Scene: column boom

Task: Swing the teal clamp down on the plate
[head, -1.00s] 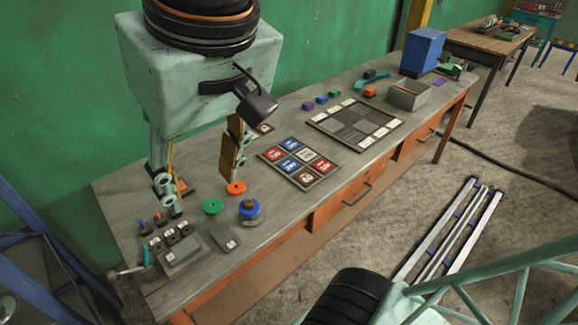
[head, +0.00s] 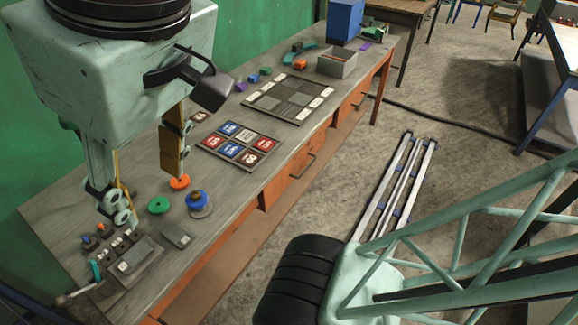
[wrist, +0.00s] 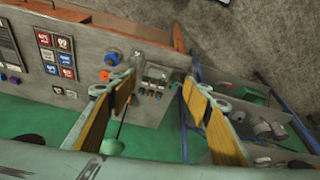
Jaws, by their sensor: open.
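A small upright teal lever (head: 95,270), which looks like the clamp, stands at the left end of a grey block (head: 135,268) on the near end of the bench. A flat grey plate (head: 177,236) lies just right of the block; I cannot tell whether the task's plate is this or the block's top. My gripper (head: 147,192) is open and empty, fingers pointing down, above the bench and up-picture of the block. In the wrist view the open fingers (wrist: 160,84) frame the block area (wrist: 158,75); the clamp is too small to make out there.
Small knobs (head: 103,237) stand behind the block. A green disc (head: 159,205), an orange disc (head: 180,182) and a blue knob (head: 197,199) sit close to the gripper. A panel of numbered tiles (head: 240,145) lies farther along the bench (head: 60,215). A silver handle (head: 75,294) sticks out near the left edge.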

